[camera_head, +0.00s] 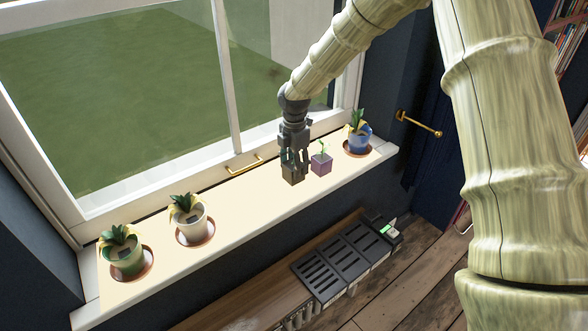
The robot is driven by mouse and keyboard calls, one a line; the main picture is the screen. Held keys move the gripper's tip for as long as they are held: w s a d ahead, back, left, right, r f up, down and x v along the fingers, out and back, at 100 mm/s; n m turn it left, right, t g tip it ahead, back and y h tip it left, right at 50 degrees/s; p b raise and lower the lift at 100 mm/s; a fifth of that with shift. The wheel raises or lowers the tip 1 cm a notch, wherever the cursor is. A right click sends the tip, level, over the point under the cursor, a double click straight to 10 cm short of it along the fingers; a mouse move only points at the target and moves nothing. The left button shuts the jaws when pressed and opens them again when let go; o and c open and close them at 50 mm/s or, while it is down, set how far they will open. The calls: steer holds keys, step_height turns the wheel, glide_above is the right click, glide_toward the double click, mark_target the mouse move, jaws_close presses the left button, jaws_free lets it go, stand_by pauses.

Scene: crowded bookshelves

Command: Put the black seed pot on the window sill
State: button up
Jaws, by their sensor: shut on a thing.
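The black seed pot (293,176) is a small dark square pot, with a hint of green at its top. My gripper (294,160) points down and is shut on it, covering much of its upper part. The pot is over the window sill (240,207), at or just above its surface; I cannot tell if it touches. The sill is a long pale ledge under the window. A small purple pot (321,166) with a seedling stands on the sill close to the right of the black pot.
Two potted plants (127,256) (190,225) on saucers stand at the sill's left, and a blue pot (358,140) at its right end. A brass window handle (244,166) is behind. Below, a black slotted tray (347,258) lies on a wooden shelf. The sill's middle is free.

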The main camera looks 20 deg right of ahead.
steer(key=shift+w+f+p, duration=0.1)
steer(key=shift+f+p, duration=0.8)
steer(key=shift+f, duration=0.8)
steer(key=shift+f, duration=0.15)
steer(key=o, duration=1.1)
step_height(320, 180, up, 12)
steer(key=b, duration=0.4)
